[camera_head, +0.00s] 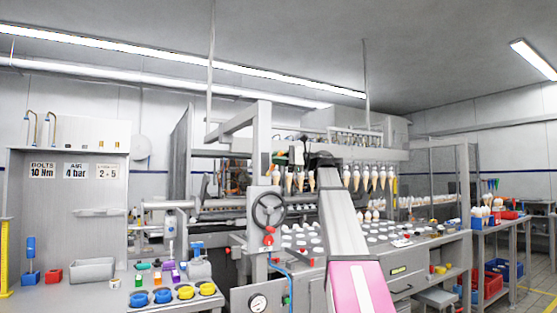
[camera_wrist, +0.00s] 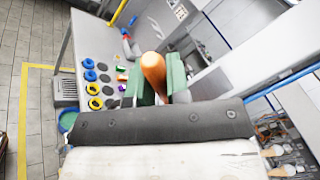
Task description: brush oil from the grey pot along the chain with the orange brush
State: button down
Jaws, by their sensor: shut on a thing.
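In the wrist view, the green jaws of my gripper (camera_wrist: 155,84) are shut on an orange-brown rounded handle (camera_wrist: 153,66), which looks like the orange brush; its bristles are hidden. In the head view, my arm reaches up to the middle of the machine and hides the jaws and the brush. A small grey pot (camera_head: 199,269) seems to stand on the left bench, behind the blue and yellow rings. A chain-like row (camera_head: 245,209) runs across the machine left of my arm; I cannot tell surely that it is the chain.
The left bench (camera_head: 75,294) holds blue and yellow rings (camera_head: 161,295), a grey tray (camera_head: 92,269) and small coloured parts. A handwheel (camera_head: 268,208) stands left of my arm. Several cones (camera_head: 373,180) hang in a row to its right. Open floor (camera_wrist: 35,60) lies beside the bench.

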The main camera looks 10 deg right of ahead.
jog(key=shift+w+a, duration=0.25)
jog(key=shift+w, duration=0.55)
dwell(0.4)
jog(key=shift+r, duration=0.15)
jog(key=shift+s+r, duration=0.1)
jog(key=shift+r, duration=4.3)
jog(key=shift+f, duration=4.55)
jog(key=shift+r, duration=4.55)
jog(key=shift+f, duration=3.2)
